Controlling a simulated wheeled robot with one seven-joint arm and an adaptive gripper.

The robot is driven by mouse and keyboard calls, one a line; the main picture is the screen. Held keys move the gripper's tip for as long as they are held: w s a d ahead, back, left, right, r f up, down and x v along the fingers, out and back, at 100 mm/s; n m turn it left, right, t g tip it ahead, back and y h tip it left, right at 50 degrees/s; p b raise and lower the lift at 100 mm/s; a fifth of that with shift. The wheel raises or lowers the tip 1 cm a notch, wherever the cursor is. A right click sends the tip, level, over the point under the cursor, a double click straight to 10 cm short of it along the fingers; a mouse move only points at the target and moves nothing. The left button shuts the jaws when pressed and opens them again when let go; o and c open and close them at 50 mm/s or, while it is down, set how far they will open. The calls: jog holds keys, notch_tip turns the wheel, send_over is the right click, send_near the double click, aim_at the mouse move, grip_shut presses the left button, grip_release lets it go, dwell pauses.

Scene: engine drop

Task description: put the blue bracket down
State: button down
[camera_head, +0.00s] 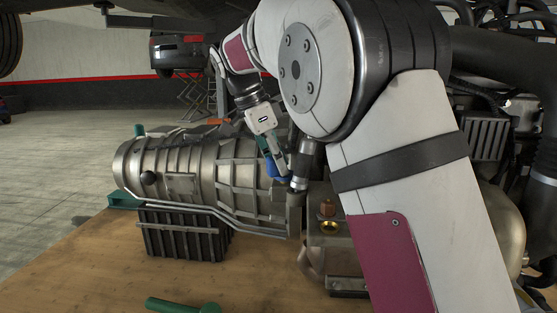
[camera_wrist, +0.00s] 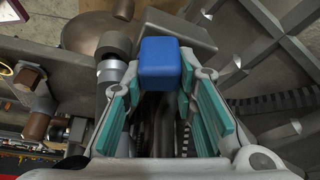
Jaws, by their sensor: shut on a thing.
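The blue bracket (camera_wrist: 160,62) shows in the wrist view as a rounded blue block at the far end of my fingers. My gripper (camera_wrist: 162,88) is shut on it, with the teal finger pads on either side. In the head view my gripper (camera_head: 279,161) points down beside the right end of the ribbed metal gearbox (camera_head: 190,172). A small part of the blue bracket (camera_head: 272,168) shows there; my fingers and the gearbox hide the rest. I cannot tell whether the bracket touches the metal around it.
The gearbox rests on a dark ribbed block (camera_head: 180,237) on a wooden table (camera_head: 90,270). A green-handled tool (camera_head: 181,306) lies at the table's front. Engine parts (camera_head: 490,135) crowd the right side. A grey ribbed casting (camera_wrist: 275,60) stands close to the right of my fingers.

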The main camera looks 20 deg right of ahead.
jog(key=shift+f, duration=0.55)
jog(key=c, duration=1.3)
grip_release()
jog(key=p+v, duration=0.1)
jog(key=v, duration=1.2)
jog(key=shift+d, duration=0.3)
jog(key=shift+r, duration=0.15)
